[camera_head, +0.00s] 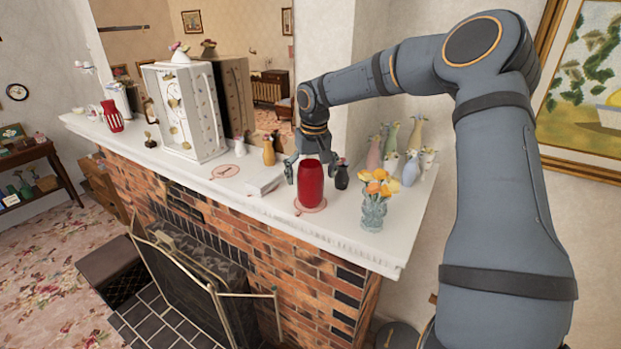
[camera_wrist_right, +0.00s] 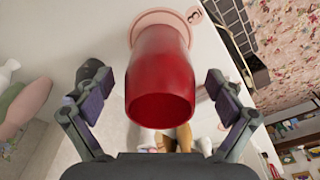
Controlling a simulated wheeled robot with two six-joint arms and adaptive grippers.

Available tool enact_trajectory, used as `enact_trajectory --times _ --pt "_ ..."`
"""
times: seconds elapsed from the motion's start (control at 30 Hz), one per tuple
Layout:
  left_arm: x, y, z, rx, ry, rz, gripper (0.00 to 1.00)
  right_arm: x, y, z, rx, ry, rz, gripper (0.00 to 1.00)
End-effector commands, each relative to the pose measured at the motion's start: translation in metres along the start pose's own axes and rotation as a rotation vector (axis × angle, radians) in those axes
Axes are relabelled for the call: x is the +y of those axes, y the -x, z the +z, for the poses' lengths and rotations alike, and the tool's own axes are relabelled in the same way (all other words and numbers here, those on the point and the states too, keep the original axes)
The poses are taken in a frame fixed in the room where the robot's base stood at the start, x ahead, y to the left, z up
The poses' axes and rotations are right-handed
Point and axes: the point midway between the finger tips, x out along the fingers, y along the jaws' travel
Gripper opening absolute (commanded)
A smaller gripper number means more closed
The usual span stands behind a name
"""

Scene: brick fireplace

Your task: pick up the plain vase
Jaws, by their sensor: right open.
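The plain vase (camera_head: 311,186) is solid red and stands upright on a round pinkish mat (camera_head: 311,206) on the white mantel. My right gripper (camera_head: 312,166) is open at the vase, reaching down from above and behind it. In the right wrist view the vase (camera_wrist_right: 161,80) lies between the two spread fingers of the gripper (camera_wrist_right: 158,84), with visible gaps on both sides. The vase partly hides the gripper in the head view. My left gripper is not in view.
A red-striped vase (camera_head: 112,117) stands far left. Several pastel vases crowd the right back corner.

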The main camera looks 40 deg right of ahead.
Motion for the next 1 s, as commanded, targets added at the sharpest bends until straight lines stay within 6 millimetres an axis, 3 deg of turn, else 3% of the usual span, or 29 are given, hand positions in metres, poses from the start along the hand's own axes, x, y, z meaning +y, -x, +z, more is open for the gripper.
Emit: enact_trajectory --times 0.13,0.37,0.9,1.0 --pt "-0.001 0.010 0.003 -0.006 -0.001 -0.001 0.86 0.000 -0.015 0.000 -0.001 0.000 0.001 0.94" --pt "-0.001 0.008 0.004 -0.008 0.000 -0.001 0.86 0.000 -0.018 0.000 0.002 -0.001 0.000 0.94" --pt "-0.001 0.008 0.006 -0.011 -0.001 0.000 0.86 0.000 -0.018 0.000 0.001 0.000 0.001 0.20" --pt "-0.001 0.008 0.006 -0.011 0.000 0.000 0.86 0.000 -0.017 -0.001 0.003 0.000 0.000 0.20"
